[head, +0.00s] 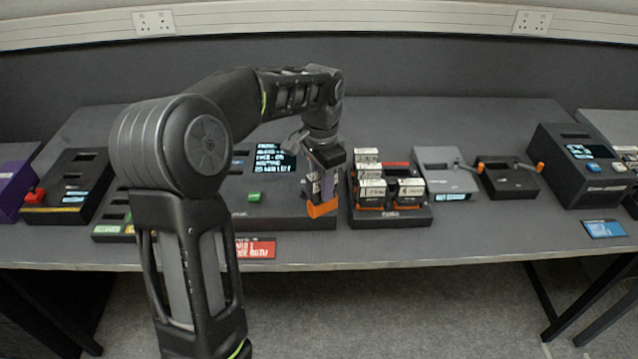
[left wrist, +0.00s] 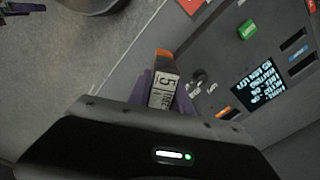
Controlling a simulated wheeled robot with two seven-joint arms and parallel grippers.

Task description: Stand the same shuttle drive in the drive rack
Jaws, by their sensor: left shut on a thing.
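My left gripper (head: 320,180) is shut on a shuttle drive (head: 322,209), a small block with an orange end pointing down in the head view. It is over the front right part of the large dark console, left of the black holder with orange trim (head: 391,222), which looks like the drive rack. Several white-labelled blocks stand in that holder. In the left wrist view, the purple fingers grip the drive (left wrist: 163,92), whose white label shows a 5. I cannot tell whether the drive touches the console. My right gripper is not in view.
The large console has a screen (head: 273,158) and a green button (head: 254,197). A grey unit (head: 445,172) and a black unit (head: 508,180) stand right of the holder. A red card (head: 256,248) is at the table's front edge. My left arm covers part of the table.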

